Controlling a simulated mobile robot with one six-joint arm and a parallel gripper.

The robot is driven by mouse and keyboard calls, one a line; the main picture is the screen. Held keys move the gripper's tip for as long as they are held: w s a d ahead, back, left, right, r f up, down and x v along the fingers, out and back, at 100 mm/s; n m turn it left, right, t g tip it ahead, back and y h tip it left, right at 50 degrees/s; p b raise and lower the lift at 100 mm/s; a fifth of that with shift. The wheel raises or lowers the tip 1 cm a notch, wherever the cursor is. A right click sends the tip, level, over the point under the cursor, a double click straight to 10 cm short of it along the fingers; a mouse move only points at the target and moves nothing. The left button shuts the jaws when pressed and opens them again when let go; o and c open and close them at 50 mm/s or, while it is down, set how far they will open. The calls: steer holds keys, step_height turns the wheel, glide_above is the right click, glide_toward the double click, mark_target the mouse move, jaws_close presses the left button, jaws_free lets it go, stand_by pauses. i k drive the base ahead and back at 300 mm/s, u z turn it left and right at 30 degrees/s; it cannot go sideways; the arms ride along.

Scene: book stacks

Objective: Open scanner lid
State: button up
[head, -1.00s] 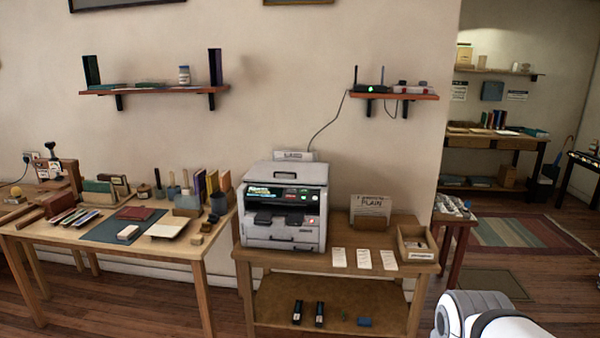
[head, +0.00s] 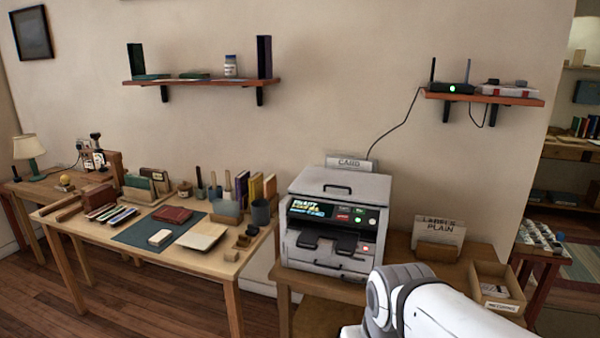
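The scanner (head: 331,240) is a grey and white printer-like machine standing on a small wooden table. Its lid (head: 343,186) is the flat top panel with a dark handle (head: 338,188), and it lies closed. A lit display and buttons show on the front panel, with a dark tray below. My white and grey arm shows at the bottom right, in front of the table. My gripper is outside the view.
A wooden stand labelled PLAIN (head: 438,238) and an open wooden box (head: 497,288) are right of the scanner. A desk (head: 190,255) with books and tools stands to the left. Wall shelves (head: 203,84) hang above. A cable runs down the wall behind the scanner.

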mark_target(342, 181)
steer(key=z, duration=0.05)
steer(key=i, duration=1.15)
steer(key=z, duration=0.65)
steer(key=k, duration=0.85)
steer(key=z, duration=0.15)
steer(key=i, duration=0.9)
steer(key=u, duration=0.1)
